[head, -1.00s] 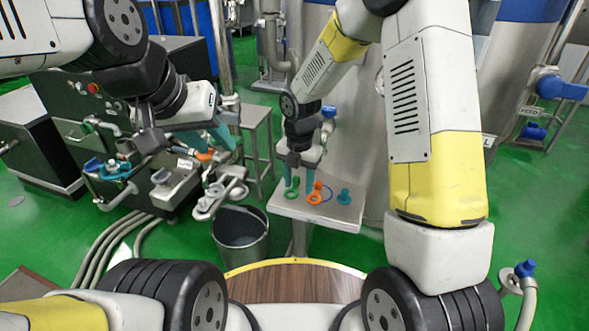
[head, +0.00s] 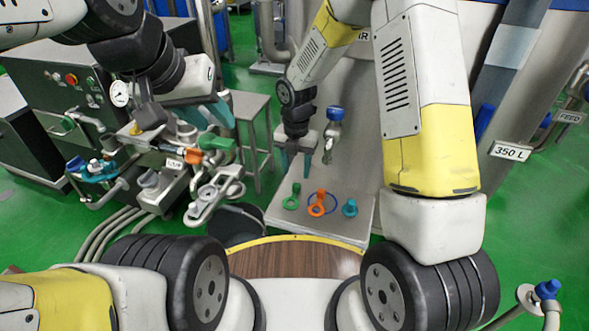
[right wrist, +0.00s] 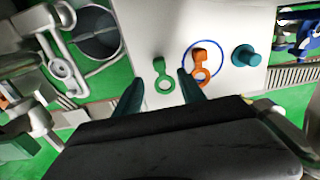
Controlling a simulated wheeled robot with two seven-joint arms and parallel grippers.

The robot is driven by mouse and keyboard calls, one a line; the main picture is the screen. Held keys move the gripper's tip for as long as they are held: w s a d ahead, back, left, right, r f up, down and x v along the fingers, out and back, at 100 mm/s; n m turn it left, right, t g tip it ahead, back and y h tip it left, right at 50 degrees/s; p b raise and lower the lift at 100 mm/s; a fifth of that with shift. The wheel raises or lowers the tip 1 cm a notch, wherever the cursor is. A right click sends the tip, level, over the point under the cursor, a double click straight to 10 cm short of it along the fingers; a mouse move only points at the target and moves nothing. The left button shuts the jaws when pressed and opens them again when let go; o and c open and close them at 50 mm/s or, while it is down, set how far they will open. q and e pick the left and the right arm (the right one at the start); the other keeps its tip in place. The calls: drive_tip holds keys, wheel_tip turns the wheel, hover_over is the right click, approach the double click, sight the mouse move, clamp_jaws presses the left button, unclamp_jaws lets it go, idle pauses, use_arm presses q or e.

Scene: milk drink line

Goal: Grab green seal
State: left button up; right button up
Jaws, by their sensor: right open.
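The green seal (head: 291,198), a small ring with a tab, lies on the left part of a small grey table in the head view. It also shows in the right wrist view (right wrist: 159,66), ahead of and between my finger tips. My right gripper (head: 295,163) is open and empty, with teal fingers pointing down. In the head view its tips appear above the seal, apart from it. My left gripper (head: 220,112) is by the pipe fittings at left, partly hidden; its jaw opening is unclear.
An orange seal (head: 318,203) inside a thin blue ring (head: 334,198) and a teal plug (head: 350,208) lie right of the green seal on the grey table (head: 362,190). A steel tank (head: 358,110) stands behind. A bucket (head: 232,222) stands left of the table.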

sight(296, 185)
drive_tip(key=f, duration=0.6)
drive_tip(key=shift+w+f, duration=0.25)
drive_tip(key=shift+f, duration=0.15)
clamp_jaws()
